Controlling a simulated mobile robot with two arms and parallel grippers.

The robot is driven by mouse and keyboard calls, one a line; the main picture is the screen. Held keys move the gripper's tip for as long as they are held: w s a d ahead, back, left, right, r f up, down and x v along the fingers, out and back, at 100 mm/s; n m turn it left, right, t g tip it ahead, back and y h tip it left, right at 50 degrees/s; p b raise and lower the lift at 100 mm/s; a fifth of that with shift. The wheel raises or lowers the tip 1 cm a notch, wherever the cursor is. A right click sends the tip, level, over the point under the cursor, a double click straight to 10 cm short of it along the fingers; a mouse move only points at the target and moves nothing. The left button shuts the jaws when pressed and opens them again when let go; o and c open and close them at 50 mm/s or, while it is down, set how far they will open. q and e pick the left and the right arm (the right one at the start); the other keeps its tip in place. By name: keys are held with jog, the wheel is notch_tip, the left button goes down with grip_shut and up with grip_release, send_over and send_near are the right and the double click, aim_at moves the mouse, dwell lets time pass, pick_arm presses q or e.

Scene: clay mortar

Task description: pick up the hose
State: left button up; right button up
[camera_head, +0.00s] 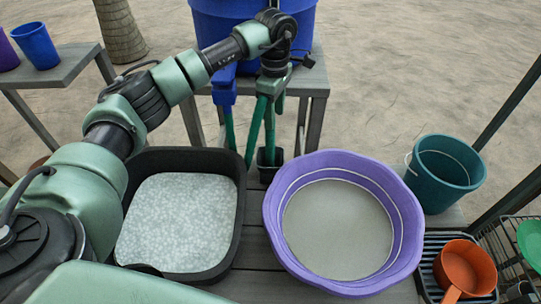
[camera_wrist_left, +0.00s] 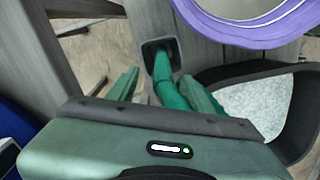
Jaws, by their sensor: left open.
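In the left wrist view the hose (camera_wrist_left: 171,88) rises from the square black holder (camera_wrist_left: 151,46) and passes between the spread green fingers of my left gripper (camera_wrist_left: 160,76), closer to the right finger. The gripper is open; I cannot tell whether a finger touches the hose. Its grip end is partly hidden by the gripper body. My right gripper is not in view.
A black tray of pale granules (camera_head: 178,222) and a purple basin (camera_head: 398,215) stand close by on the grey table. A blue barrel (camera_head: 208,25) and blue tap-like part (camera_head: 223,90) are behind. A teal bucket (camera_head: 443,170) and orange pot (camera_head: 465,268) are at right.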

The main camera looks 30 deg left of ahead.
pick_arm(q)
jog(key=p, duration=0.3)
send_over(270, 150)
jog(key=w, duration=0.1)
notch_tip(270, 150, down, 6)
jog(key=shift+w+a+f, duration=0.15)
jog(key=shift+w+f, duration=0.05)
jog(key=shift+f, duration=0.15)
grip_shut()
